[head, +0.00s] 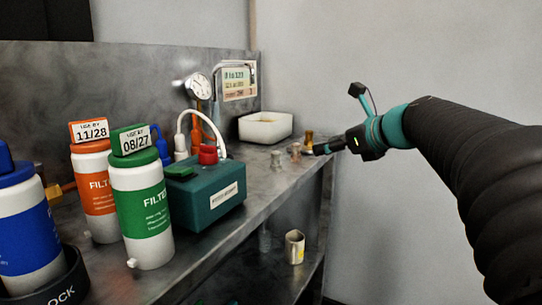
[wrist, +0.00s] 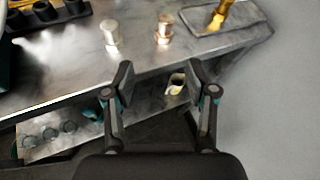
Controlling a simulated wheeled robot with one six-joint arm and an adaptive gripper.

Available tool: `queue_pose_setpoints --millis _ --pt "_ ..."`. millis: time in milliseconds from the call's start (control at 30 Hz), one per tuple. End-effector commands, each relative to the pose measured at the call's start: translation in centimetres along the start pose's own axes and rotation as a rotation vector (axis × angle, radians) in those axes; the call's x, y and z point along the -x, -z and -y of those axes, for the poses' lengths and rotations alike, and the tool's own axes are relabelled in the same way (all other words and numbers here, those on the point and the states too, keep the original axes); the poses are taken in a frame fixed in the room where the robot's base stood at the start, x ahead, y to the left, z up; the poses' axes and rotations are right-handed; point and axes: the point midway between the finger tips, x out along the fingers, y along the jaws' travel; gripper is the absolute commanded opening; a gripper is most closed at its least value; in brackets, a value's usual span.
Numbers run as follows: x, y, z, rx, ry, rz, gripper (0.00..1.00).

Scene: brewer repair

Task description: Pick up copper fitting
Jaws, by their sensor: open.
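The copper fitting (wrist: 165,29) stands upright near the bench edge in the wrist view. It also shows small in the head view (head: 296,152), just left of my gripper (head: 320,149). In the wrist view my gripper (wrist: 158,74) is open and empty. Its fingers are spread below the copper fitting in the picture, apart from it, with the fitting roughly in line with the gap. A silver-grey fitting (wrist: 111,36) stands to the left, and a brass piece (wrist: 219,16) lies to the right on a grey tray.
The grey tray (wrist: 246,17) is at the bench's right end. A white bin (head: 284,128) stands behind the fittings. A green box (head: 218,207) and filter bottles (head: 143,225) stand to the left. A cup (head: 294,247) sits on the lower shelf. The floor side right is open.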

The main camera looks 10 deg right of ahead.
Motion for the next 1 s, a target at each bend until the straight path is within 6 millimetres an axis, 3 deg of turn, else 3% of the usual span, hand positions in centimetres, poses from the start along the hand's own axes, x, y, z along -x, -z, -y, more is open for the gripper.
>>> queue_pose_setpoints --millis 167,500,867,1000 --pt "-1.3 -0.5 0.8 -0.057 0.002 0.021 0.57" --pt "-7.2 -0.6 0.7 -0.053 0.001 0.019 0.57" --pt "-9.3 -0.8 0.8 -0.052 0.003 0.019 0.57" --pt "-11.1 -1.0 0.9 -0.052 0.002 0.018 0.57"
